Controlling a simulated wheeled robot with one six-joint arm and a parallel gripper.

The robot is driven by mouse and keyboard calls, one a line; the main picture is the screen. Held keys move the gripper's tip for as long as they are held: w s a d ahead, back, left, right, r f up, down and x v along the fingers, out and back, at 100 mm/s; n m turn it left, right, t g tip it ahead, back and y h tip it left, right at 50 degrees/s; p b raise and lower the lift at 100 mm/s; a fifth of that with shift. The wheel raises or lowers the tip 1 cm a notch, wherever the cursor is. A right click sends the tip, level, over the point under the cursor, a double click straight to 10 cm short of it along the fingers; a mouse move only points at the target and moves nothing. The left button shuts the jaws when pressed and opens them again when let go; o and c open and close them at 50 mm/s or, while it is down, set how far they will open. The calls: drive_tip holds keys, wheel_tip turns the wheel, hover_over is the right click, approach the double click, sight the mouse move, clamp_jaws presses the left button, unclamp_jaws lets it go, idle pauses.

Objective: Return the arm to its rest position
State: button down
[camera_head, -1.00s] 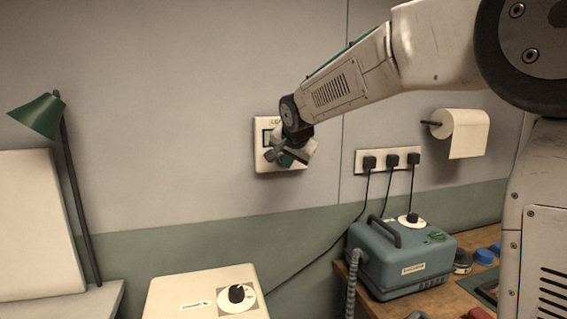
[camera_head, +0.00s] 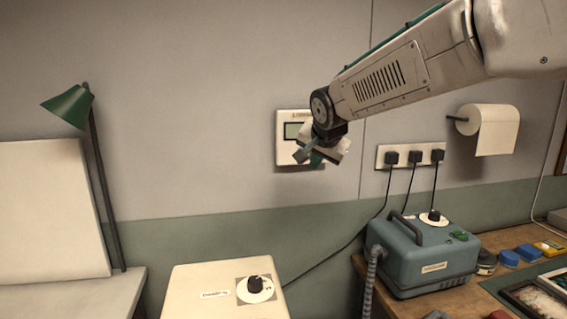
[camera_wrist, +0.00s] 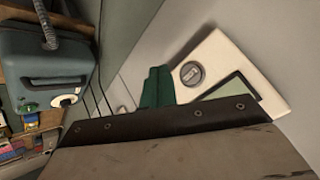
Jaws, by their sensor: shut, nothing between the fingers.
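My gripper (camera_head: 314,156) hangs at the end of my raised arm, in front of the white wall panel (camera_head: 287,160) in the head view. It is shut with nothing in it. It hides part of the panel, and I cannot tell from the head view how far it is from the wall.
A teal machine (camera_head: 400,262) with a handle stands on the wooden bench at right. A power strip (camera_head: 384,156) and paper roll (camera_head: 497,130) are on the wall. A cream box (camera_head: 205,275) with a knob and a green lamp (camera_head: 70,106) stand at left.

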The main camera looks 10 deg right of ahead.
drive_tip(key=s+d+f+n+g, duration=0.1)
drive_tip(key=s+f, duration=0.3)
drive_tip(key=s, duration=0.9)
drive_tip(key=s+d+f+n+g, duration=0.1)
drive_tip(key=s+f+n+g, duration=0.3)
drive_tip(key=s, duration=0.9)
drive_tip(key=s+d+f+n+g+y, duration=0.1)
drive_tip(key=s+f+n+g, duration=0.1)
drive_tip(key=s, duration=1.1)
wheel_tip(320, 180, down, 2)
drive_tip(key=shift+s+f+n+g, duration=0.1)
drive_tip(key=shift+s+n+g, duration=0.3)
drive_tip(key=shift+n, duration=0.2)
